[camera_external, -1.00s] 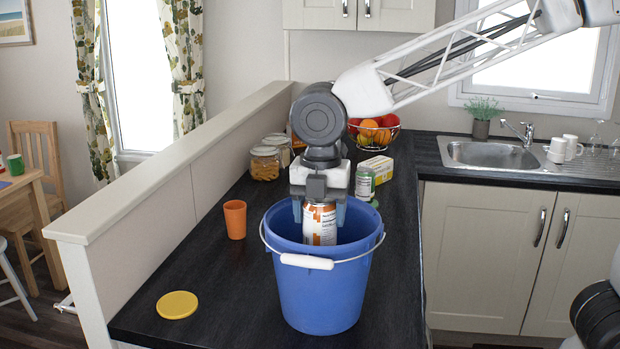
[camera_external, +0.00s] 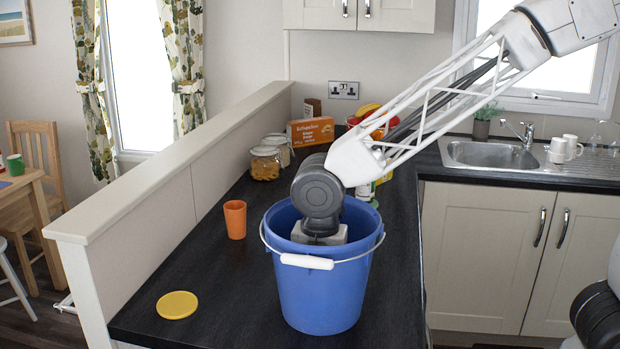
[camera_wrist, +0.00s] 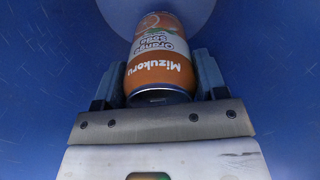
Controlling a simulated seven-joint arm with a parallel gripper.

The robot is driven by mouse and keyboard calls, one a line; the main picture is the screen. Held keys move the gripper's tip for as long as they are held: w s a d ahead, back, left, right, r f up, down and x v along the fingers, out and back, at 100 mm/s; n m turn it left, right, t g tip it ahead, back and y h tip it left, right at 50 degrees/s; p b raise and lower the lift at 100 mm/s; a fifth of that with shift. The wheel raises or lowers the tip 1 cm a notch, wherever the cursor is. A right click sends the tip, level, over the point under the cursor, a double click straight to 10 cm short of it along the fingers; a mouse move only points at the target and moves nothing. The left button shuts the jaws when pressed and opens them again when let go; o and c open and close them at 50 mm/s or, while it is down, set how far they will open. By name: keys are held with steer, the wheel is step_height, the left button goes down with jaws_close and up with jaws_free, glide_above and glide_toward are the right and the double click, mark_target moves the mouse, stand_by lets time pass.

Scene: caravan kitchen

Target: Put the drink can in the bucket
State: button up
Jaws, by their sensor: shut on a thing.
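The blue bucket (camera_external: 318,290) stands on the dark worktop with its white-gripped handle resting against the near side. My gripper reaches down inside it, and the bucket wall hides the fingers in the external view. In the wrist view my gripper (camera_wrist: 160,82) is shut on the drink can (camera_wrist: 162,58), an orange and white can labelled Mizukoru orange soda. The can is between the two fingers with blue bucket wall around it. Its far end is by a paler round area, seemingly the bucket floor; I cannot tell whether they touch.
An orange cup (camera_external: 235,219) and a yellow disc (camera_external: 177,305) are left of the bucket. Glass jars (camera_external: 265,163), an orange box (camera_external: 311,132) and a fruit bowl stand behind. A low partition (camera_external: 180,165) edges the worktop on the left. The sink (camera_external: 488,154) is at the right.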

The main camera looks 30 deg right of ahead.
steer(key=shift+f, duration=1.4)
steer(key=shift+f, duration=0.15)
steer(key=o, duration=1.2)
step_height(320, 180, up, 12)
steer(key=shift+r, duration=0.15)
